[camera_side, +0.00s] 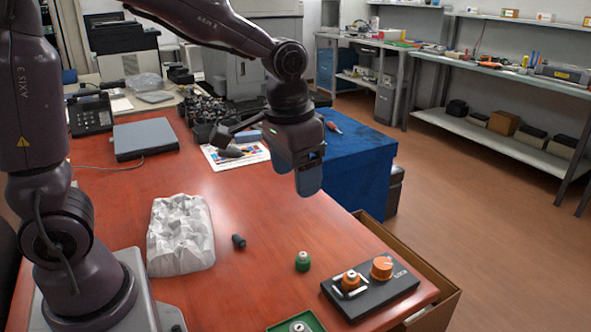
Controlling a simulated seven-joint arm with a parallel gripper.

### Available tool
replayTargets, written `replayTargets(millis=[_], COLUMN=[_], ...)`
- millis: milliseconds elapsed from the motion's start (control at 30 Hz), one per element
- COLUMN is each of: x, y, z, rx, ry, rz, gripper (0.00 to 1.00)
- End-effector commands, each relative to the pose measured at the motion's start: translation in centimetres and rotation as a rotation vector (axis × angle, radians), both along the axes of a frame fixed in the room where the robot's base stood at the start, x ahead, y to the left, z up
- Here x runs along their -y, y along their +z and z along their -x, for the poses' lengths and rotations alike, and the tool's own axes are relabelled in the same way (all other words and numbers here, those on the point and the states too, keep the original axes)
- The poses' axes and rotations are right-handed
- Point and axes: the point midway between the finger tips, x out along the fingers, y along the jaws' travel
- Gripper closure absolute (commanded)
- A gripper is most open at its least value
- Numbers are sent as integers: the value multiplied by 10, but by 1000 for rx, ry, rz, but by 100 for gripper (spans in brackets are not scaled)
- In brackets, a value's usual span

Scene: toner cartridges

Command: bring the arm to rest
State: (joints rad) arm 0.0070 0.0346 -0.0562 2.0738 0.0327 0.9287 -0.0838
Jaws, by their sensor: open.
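My gripper (308,190) hangs over the right part of the red-brown table (250,215), with its fingers pointing down. It is open and no object shows between its fingers. It is well above the table top and apart from everything on it. My arm rises from its base at the left and reaches across the back of the table.
A crumpled white block (180,235) lies left. A green tray (297,323) is at the front, a blue-covered box (355,160) behind.

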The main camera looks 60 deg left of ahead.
Motion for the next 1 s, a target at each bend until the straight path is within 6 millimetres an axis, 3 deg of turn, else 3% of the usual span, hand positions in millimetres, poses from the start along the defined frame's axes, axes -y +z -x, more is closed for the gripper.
replayTargets(millis=[167,267,500,700,1000], x=[0,-2,-11,-15,-16], y=[-3,-4,28,46,62], z=[2,20,79,118,131], rx=[-7,-11,138,282,386], ry=[-10,-20,-23,-14,-7], rz=[0,-1,3,13,17], gripper=[31,31,31,31,31])
